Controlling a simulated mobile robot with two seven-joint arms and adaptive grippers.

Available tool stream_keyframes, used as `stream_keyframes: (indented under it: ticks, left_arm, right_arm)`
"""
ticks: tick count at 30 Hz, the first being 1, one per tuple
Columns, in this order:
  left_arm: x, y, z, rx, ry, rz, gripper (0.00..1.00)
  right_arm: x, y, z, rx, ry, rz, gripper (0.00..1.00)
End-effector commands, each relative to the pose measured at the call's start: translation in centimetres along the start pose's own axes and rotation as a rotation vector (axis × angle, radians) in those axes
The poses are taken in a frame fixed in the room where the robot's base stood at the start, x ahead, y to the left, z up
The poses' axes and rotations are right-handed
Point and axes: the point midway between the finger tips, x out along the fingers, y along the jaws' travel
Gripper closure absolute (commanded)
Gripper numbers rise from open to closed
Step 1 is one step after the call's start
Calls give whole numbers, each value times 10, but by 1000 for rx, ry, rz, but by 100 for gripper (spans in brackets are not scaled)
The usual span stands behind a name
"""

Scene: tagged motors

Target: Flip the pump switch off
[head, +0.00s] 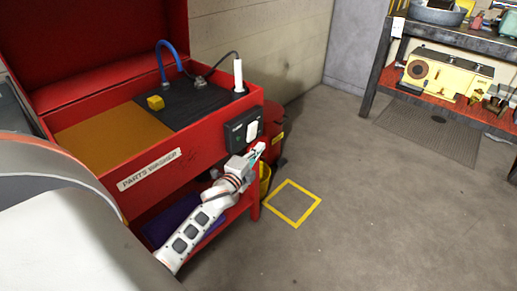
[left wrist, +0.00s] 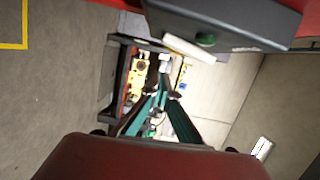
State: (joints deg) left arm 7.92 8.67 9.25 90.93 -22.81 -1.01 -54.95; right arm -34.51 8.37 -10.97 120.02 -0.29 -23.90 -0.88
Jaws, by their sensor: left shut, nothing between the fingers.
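The pump switch is a dark box (head: 243,128) with a white paddle (head: 251,132) on the right end of the red parts washer (head: 150,180). In the left wrist view the switch box (left wrist: 235,18) is at the top, with the white paddle (left wrist: 190,49) edge-on and a green spot (left wrist: 206,39) beside it. My left gripper (head: 259,149) is shut and empty, just below the paddle in the head view. Its teal fingers (left wrist: 164,90) point up toward the paddle in the wrist view; I cannot tell whether they touch it. My right gripper is not in view.
A yellow square (head: 293,203) marks the floor. A workbench (head: 455,40) stands at the back right. Open floor lies between.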

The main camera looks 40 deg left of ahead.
Motion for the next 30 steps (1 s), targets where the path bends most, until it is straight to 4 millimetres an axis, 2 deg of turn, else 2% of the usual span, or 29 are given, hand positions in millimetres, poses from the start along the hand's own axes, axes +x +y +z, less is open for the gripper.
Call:
stream_keyframes:
  ticks: [1, 3, 9, 15, 21, 30]
  left_arm:
    - [0, 2, 0, 0, 0, 2, 100]
    - [-19, 2, 0, 0, 0, 3, 100]
    - [-60, 4, 0, 0, 0, 2, 100]
    - [-89, 6, 0, -1, 0, 2, 100]
    - [-99, 6, 0, 0, 0, 1, 100]
    - [-100, 6, 0, 0, 0, 1, 100]
  right_arm:
    - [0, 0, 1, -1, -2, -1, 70]
    - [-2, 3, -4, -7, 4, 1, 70]
    - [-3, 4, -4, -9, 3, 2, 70]
    - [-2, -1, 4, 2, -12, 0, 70]
    - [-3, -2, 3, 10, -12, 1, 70]
    - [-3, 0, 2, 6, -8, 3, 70]
